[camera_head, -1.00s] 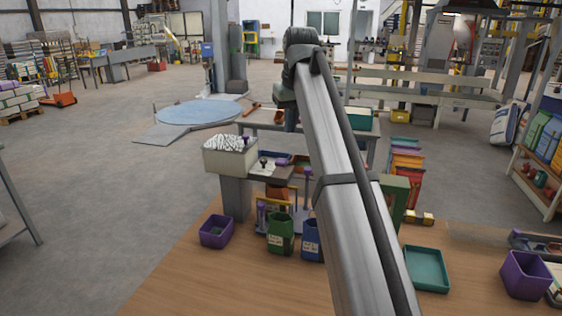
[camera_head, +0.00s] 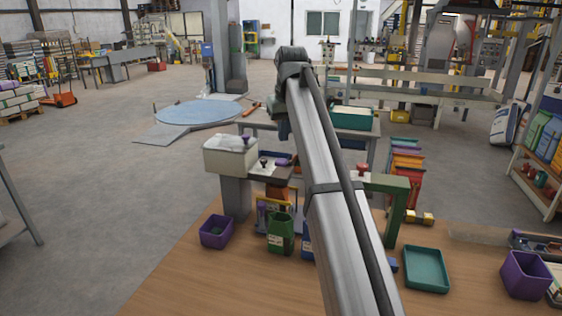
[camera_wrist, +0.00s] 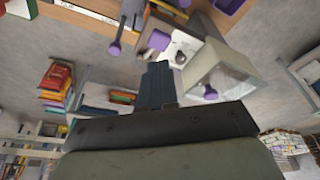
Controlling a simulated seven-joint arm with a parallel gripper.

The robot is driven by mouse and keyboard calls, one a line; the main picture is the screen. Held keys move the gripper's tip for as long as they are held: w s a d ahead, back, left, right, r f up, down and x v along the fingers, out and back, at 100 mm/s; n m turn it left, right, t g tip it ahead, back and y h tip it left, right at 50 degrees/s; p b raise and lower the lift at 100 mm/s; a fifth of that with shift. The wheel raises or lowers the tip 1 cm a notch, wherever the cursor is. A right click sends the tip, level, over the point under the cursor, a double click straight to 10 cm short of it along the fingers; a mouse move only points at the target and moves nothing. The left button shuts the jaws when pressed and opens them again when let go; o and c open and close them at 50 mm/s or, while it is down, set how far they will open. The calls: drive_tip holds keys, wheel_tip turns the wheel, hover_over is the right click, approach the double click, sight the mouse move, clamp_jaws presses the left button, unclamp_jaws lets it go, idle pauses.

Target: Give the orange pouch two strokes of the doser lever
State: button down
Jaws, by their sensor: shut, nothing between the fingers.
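The doser appears to be the grey bench unit with a pale hopper (camera_head: 230,153) left of my arm; the hopper also shows in the wrist view (camera_wrist: 222,76). A purple knob (camera_head: 246,139) shows at the hopper. In the wrist view, purple-ended levers (camera_wrist: 114,48) show beyond the fingers; which is the doser lever I cannot tell. My gripper (camera_wrist: 158,68) is shut and empty, pointing toward the doser, apart from the purple knobs. In the head view I cannot make out its fingertips.
A purple bin (camera_head: 216,231) is left, a teal tray (camera_head: 426,268) and purple bin (camera_head: 525,275) right. A green frame (camera_head: 397,212) stands right of my arm.

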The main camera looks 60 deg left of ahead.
sight(282, 161)
drive_tip(key=shift+f, duration=0.2)
drive_tip(key=shift+x, duration=3.25)
drive_tip(key=shift+f, duration=0.15)
drive_tip(key=shift+f, duration=1.55)
drive_tip(key=shift+s+d+r, duration=0.1)
drive_tip(key=shift+d+r, duration=0.15)
drive_tip(key=shift+d, duration=0.5)
drive_tip(key=shift+s+d+r, duration=0.1)
drive_tip(key=shift+d+r, duration=0.15)
drive_tip(key=shift+d, duration=0.5)
drive_tip(key=v, duration=1.3)
drive_tip(key=shift+r, duration=0.4)
